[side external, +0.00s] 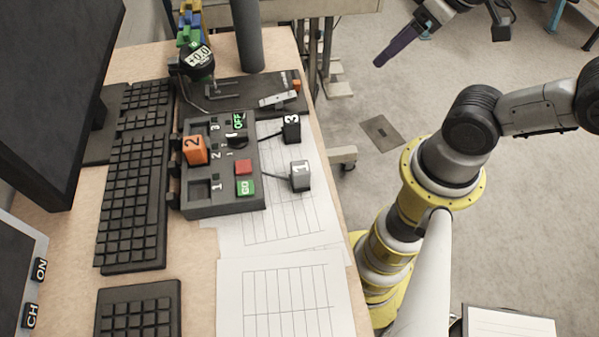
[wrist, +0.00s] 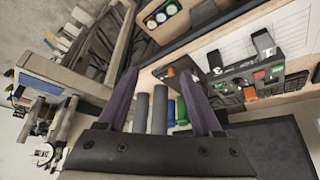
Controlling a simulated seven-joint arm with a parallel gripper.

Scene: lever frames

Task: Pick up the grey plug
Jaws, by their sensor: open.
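The grey plug (side external: 300,175), a small block marked 1, lies on the paper just right of the dark control box (side external: 222,204) in the side view. A thin cable runs from it toward the box. I cannot make the plug out surely in the wrist view. My gripper (side external: 379,62) is at the top of the side view, over the floor beyond the desk's right edge, well away from the plug. In the wrist view its two purple fingers (wrist: 160,73) stand apart with nothing held between them.
An orange plug (side external: 194,150) marked 2 sits in the box. A black plug (side external: 291,129) marked 3 lies beyond the grey one. A dark upright cylinder (side external: 247,35) stands at the back. A keyboard (side external: 135,180) and a monitor (side external: 50,90) are left. Paper sheets (side external: 285,290) lie flat in front.

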